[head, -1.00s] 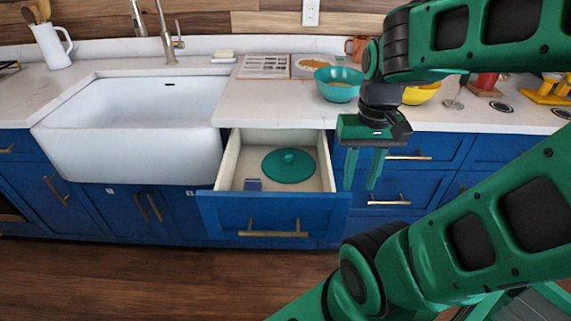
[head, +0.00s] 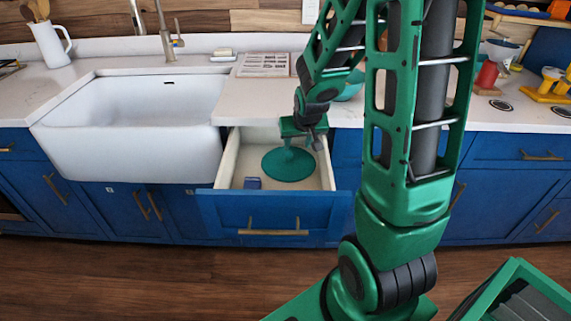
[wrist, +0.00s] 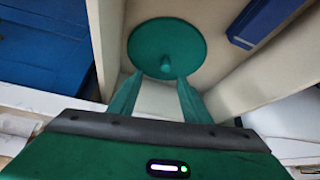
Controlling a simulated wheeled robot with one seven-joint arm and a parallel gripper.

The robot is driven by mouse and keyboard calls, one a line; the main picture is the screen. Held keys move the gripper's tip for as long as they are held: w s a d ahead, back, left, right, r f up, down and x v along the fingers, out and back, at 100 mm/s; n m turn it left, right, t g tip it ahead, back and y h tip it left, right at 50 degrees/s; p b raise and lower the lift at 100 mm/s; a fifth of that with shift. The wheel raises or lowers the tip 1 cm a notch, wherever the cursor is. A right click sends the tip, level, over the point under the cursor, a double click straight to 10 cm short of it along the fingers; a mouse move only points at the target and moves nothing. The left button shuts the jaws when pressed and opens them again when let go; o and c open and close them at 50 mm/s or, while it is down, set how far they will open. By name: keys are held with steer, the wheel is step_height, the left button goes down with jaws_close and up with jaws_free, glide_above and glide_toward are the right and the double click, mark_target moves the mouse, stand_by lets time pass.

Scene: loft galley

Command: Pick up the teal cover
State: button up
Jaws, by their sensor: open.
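The teal cover (head: 283,167) is a round disc with a small knob on top, lying flat in the open drawer (head: 225,160). In the wrist view the cover (wrist: 150,40) shows whole, with its knob between the line of my two fingers. My gripper (head: 299,149) is over the drawer, pointing down, just above the cover's knob. In the wrist view my gripper (wrist: 157,82) is open, one finger on each side of the knob. Nothing is held, and I cannot tell whether the fingertips touch the cover.
A small dark blue box (head: 252,183) lies in the drawer, left of the cover, and shows in the wrist view (wrist: 262,20). The drawer walls stand close around. The white sink (head: 130,125) is at left. A teal bowl (head: 350,88) on the counter is partly hidden behind my arm.

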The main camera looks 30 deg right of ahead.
mark_target(289, 154)
steer(key=shift+w+a+r+x, duration=0.1)
steer(key=shift+w+a+x, duration=0.1)
steer(key=shift+x, duration=1.85)
steer(key=shift+w+a+r+x, duration=0.1)
steer(key=shift+w+a+x, duration=0.15)
steer(key=shift+x, duration=1.75)
steer(key=shift+w+a+x, duration=0.1)
steer(key=shift+w+x, duration=0.1)
steer(key=shift+x, duration=1.85)
steer(key=shift+r, duration=0.1)
steer(key=shift+c, duration=0.2)
jaws_close()
